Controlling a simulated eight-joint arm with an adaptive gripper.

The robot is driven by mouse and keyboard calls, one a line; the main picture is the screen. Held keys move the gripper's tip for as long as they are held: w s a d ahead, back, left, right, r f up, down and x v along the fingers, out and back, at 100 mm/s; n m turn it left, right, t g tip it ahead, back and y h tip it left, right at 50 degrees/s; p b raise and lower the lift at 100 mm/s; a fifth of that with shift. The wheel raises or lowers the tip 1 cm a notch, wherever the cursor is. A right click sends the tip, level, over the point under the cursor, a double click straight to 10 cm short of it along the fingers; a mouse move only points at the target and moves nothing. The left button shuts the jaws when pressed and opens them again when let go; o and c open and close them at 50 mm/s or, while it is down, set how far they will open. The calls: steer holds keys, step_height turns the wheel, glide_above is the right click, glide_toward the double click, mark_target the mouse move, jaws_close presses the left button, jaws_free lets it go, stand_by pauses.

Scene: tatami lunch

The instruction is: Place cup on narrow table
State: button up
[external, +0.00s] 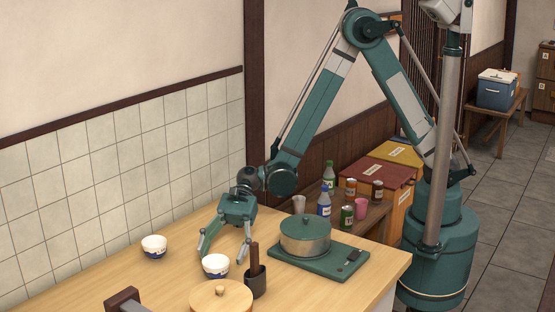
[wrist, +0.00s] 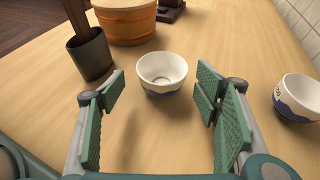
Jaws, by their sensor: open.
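A small white cup with a blue band (external: 215,266) stands upright on the light wooden counter. It also shows in the wrist view (wrist: 162,72), empty, just beyond and between my fingers. A second similar white-and-blue cup (external: 154,246) stands to the left, and at the right edge of the wrist view (wrist: 298,97). My gripper (external: 224,250) is open, pointing down over the counter, with nothing between its fingers. A narrow brown table (external: 377,216) stands behind the counter, carrying bottles, cans, a pink cup (external: 361,207) and a pale tumbler (external: 299,204).
A dark holder with wooden utensils (external: 256,281) stands close to the nearer cup. A lidded pot (external: 305,240) sits on a green stove (external: 318,264). A round wooden tub (external: 221,298) is at the front. The tiled wall (external: 110,180) borders the counter.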

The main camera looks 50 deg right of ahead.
mark_target(212, 275)
steer(key=shift+b+x, duration=0.6)
steer(key=shift+x, duration=1.75)
steer(key=shift+r, duration=0.1)
steer(key=shift+c, duration=0.6)
steer(key=c, duration=1)
steer(key=shift+r, duration=0.1)
steer(key=shift+r+p, duration=1.3)
steer(key=shift+r, duration=3.6)
steer(key=shift+w, duration=0.15)
